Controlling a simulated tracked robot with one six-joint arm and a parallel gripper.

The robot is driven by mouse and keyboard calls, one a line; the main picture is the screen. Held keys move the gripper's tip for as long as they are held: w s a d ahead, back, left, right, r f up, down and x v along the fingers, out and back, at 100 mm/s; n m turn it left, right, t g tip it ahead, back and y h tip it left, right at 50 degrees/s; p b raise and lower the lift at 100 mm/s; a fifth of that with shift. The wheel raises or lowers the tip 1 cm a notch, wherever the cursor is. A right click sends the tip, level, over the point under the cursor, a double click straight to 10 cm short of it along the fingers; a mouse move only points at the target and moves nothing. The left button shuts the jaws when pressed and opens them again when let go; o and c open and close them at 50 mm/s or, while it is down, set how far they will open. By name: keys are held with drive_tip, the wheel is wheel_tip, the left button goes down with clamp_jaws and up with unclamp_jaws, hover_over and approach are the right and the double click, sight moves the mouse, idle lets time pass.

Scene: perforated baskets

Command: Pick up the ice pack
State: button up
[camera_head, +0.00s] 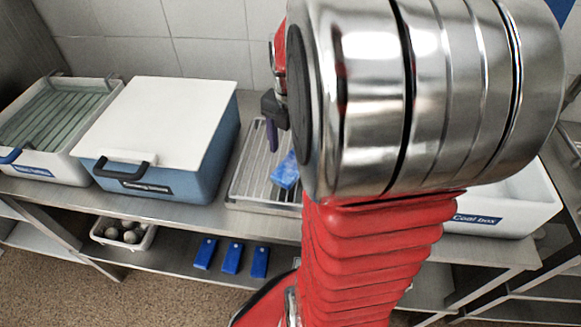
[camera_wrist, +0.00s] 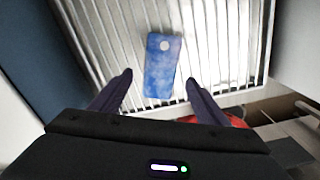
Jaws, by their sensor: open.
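The ice pack (camera_wrist: 162,68) is a flat blue slab with a pale round spot near its far end. It lies on a slatted metal rack in the wrist view. In the head view the ice pack (camera_head: 286,171) shows on the rack, partly hidden behind my arm. My gripper (camera_wrist: 158,80) is open, with its two dark fingers on either side of the pack's near end in the picture. The fingers look apart from the pack; their height above it is hard to tell. In the head view my gripper (camera_head: 271,135) is mostly hidden behind my arm.
The rack (camera_head: 247,176) stands on a metal counter. Left of it is a blue box (camera_head: 208,150) with a white lid. Several blue packs (camera_head: 231,256) and a basket of round items (camera_head: 97,231) are on the lower shelf.

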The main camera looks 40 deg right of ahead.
sight(292, 164)
drive_tip(key=f, duration=0.4)
drive_tip(key=shift+d+f, duration=0.15)
drive_tip(key=shift+d, duration=0.05)
idle(0.3)
drive_tip(key=c, duration=1.4)
wheel_tip(292, 164, up, 10)
drive_tip(key=shift+r, duration=0.1)
idle(0.5)
